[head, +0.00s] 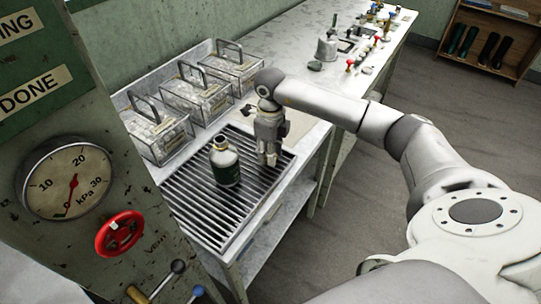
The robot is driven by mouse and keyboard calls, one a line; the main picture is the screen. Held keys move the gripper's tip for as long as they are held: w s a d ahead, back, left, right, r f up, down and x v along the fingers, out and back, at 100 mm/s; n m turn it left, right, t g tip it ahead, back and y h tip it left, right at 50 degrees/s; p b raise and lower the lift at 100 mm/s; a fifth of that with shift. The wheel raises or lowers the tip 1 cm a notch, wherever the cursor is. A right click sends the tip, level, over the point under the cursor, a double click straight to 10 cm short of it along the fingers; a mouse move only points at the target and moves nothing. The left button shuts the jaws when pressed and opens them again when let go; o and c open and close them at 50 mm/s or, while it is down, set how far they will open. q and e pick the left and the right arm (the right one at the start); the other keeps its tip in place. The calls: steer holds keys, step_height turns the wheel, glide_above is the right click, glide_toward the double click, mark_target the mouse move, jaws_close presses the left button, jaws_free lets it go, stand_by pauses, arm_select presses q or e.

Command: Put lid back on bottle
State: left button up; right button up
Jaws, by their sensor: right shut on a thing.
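A dark bottle (225,172) with a pale shoulder and a brownish neck stands upright on the slatted drain grate. No lid shows on its neck. My right gripper (268,158) points down just right of the bottle, low over the grate and apart from the bottle. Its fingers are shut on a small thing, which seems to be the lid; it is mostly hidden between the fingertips. My left gripper is not in view.
Several clear lidded boxes with handles (157,133) line the back of the bench. The metal grate (190,207) is otherwise clear. A panel with a gauge (68,180) and red valve wheel (119,233) stands at left. Fittings and a grey canister (327,48) sit on the far bench.

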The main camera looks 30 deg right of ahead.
steer(key=shift+r, duration=0.1)
steer(key=shift+r, duration=0.15)
step_height(320, 180, up, 2)
steer(key=shift+w+r+b, duration=0.1)
steer(key=shift+b, duration=0.7)
steer(key=s+a+r+b, duration=0.2)
steer(key=s+a+r, duration=0.8)
steer(key=shift+a+r, duration=0.15)
steer(key=shift+r, duration=0.05)
steer(key=shift+f, duration=0.1)
